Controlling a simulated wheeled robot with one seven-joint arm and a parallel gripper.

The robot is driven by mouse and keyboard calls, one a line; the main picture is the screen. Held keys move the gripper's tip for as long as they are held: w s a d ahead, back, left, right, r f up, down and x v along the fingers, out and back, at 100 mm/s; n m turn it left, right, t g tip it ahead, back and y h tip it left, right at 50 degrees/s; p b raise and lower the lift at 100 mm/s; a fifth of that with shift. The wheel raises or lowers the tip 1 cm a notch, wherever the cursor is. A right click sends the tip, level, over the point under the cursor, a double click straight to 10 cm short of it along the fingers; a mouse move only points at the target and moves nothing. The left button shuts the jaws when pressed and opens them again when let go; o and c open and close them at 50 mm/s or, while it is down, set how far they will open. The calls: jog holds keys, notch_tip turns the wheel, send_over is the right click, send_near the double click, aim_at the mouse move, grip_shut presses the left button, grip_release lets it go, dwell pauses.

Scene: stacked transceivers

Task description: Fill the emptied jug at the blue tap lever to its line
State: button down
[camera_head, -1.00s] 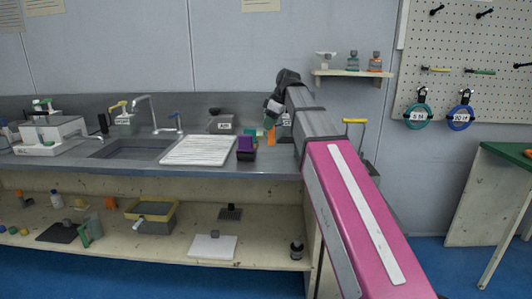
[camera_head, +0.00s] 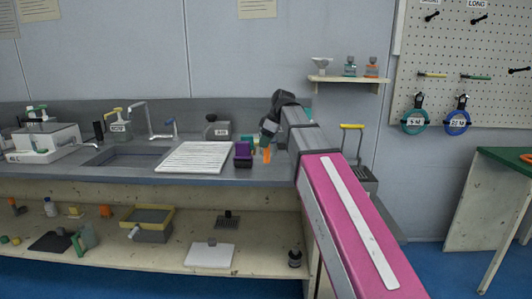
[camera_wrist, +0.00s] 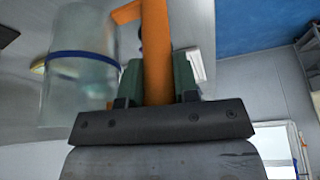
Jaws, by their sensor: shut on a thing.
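The jug (camera_wrist: 80,90) is a clear vessel with a blue band around it, at the left of the wrist view. Its orange handle (camera_wrist: 157,50) stands between the green-padded fingers of my gripper (camera_wrist: 157,80), which is shut on it. In the head view the orange handle (camera_head: 267,154) shows below my gripper (camera_head: 266,140), over the right part of the counter; the clear body is hard to make out there. The blue tap lever (camera_head: 170,123) is at the back of the sink, beside the grey tap (camera_head: 139,110), left of my gripper. The water level cannot be told.
A white ribbed drainboard (camera_head: 195,158) lies between the sink (camera_head: 125,157) and a dark box with purple contents (camera_head: 243,160), which stands close left of my gripper. A grey labelled container (camera_head: 217,130) stands behind. A white dispenser unit (camera_head: 45,143) is at the far left.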

aim_at(266, 160)
jog(key=shift+f, duration=2.1)
jog(key=c, duration=0.9)
grip_release()
jog(key=shift+f, duration=0.1)
jog(key=shift+o, duration=0.2)
